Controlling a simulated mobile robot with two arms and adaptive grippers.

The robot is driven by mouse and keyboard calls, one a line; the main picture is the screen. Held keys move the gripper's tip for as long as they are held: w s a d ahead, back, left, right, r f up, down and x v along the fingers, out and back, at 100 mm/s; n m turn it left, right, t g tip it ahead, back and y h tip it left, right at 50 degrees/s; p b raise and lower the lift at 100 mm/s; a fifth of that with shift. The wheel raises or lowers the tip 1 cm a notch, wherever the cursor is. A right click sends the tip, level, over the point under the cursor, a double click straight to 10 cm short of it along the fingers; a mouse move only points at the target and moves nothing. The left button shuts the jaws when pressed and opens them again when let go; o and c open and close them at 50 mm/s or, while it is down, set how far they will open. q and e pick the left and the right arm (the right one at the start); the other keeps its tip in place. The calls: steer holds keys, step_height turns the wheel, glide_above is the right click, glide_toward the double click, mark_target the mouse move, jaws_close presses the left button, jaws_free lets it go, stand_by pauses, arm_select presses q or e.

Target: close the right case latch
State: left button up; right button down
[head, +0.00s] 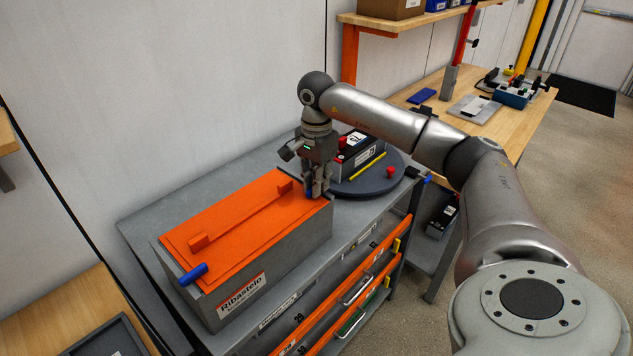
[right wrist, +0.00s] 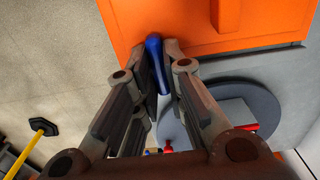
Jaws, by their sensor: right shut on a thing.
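A grey case (head: 300,232) with an orange lid (head: 215,212) and a raised orange handle sits on the grey cart, its lid down. The right case latch (head: 308,192) is a blue lever at the lid's right end, mostly hidden by my gripper. My right gripper (head: 318,192) points down there and is shut on it. In the right wrist view the blue latch (right wrist: 155,62) lies between the two fingertips (right wrist: 160,50), beside the orange lid (right wrist: 200,22). A second blue latch (head: 194,274) is at the lid's near left end. My left gripper is not in view.
A dark round turntable (head: 352,186) with a battery-like module (head: 360,155), a yellow stick and a red knob stands just behind my right gripper. The cart's orange drawers (head: 340,310) are below. A wooden bench (head: 490,110) with tools is at the back right.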

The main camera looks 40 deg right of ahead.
steer(key=c, duration=1.5)
jaws_free()
step_height(320, 180, up, 12)
